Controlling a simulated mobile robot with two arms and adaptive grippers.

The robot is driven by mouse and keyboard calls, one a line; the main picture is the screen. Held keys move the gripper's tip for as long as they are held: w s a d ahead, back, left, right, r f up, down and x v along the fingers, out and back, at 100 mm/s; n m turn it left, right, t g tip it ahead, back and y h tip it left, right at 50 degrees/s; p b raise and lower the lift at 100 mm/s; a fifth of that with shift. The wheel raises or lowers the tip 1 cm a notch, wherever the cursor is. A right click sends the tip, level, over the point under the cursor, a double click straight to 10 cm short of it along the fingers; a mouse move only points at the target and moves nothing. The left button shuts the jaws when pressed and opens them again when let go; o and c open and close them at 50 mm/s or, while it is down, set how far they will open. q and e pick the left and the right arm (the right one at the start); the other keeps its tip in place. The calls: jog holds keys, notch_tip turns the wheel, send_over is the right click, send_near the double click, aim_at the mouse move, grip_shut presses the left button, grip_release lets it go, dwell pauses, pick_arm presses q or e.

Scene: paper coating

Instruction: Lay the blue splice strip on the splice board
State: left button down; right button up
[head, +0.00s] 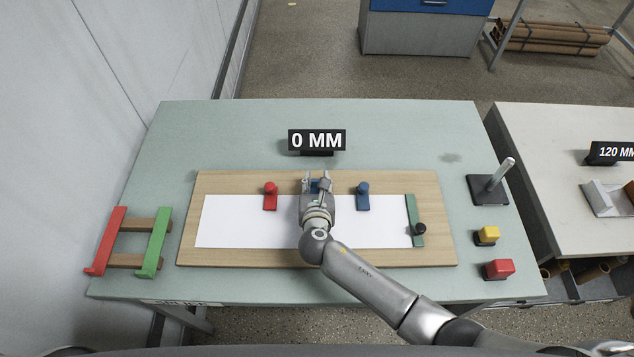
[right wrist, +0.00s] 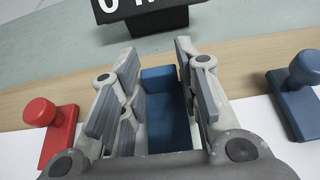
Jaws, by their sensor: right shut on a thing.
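The splice board is a wooden board (head: 445,247) with white paper (head: 260,226) across its middle. My right gripper (head: 317,182) is over the board's far edge, between a red knobbed clamp (head: 270,197) and a blue knobbed clamp (head: 363,197). It is shut on the blue splice strip (right wrist: 168,118), which shows between the fingers in the right wrist view. In the head view the gripper mostly hides the strip. I cannot tell whether the strip touches the board. My left gripper is not in view.
A black sign reading "0 MM" (head: 317,140) stands behind the board. A green bar with a black knob (head: 414,222) crosses the paper's right end. A red and green rack (head: 132,242) is at left. A post (head: 490,186), yellow button (head: 487,235) and red button (head: 498,269) are at right.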

jog(key=shift+f+b, duration=0.3)
jog(key=shift+f, duration=0.15)
jog(key=o, duration=0.8)
jog(key=v, duration=1.2)
